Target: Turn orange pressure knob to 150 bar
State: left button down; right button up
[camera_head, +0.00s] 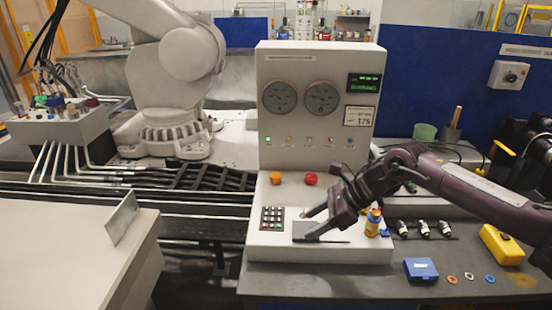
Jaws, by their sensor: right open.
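The orange knob (275,178) sits on the sloped front of a pale control console (275,110), left of a red button (311,179). Two round gauges, the left one (280,97) and the right one (322,97), are on the upright panel; their needles are too small to read. My right gripper (304,226) comes in from the right, open and empty. Its fingers point left over the lower console, in front of the red button and beside the keypad (272,217). It is apart from the orange knob. My left gripper is out of view.
A yellow bottle (373,223) stands just right of my right gripper. A blue box (421,269), small rings and a yellow case (501,244) lie on the grey bench (340,284). A large white robot arm (178,80) stands at left. Space above the orange knob is clear.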

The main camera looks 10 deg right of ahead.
aim_at(275, 178)
jog(key=i, duration=0.9)
